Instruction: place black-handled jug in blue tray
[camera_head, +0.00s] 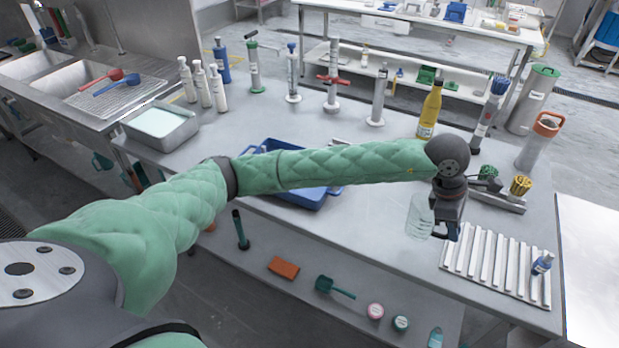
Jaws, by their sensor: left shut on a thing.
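My left gripper (447,230) is at the right part of the table, beside the white slatted rack. It is shut on the black-handled jug (419,215), a clear, see-through vessel. The gripper hides most of the jug's handle. I cannot tell whether the jug's base touches the table. The blue tray (318,198) lies to the left, near the middle of the table, and my left arm crosses over it and hides much of it. My right gripper is not in view.
The white slatted rack (490,262) holds a small blue bottle (542,264). A yellow bottle (430,110) and a holder with brushes (497,200) stand behind the gripper. Several cylinders line the back. A metal pan (160,124) is at left. The table front between tray and jug looks clear.

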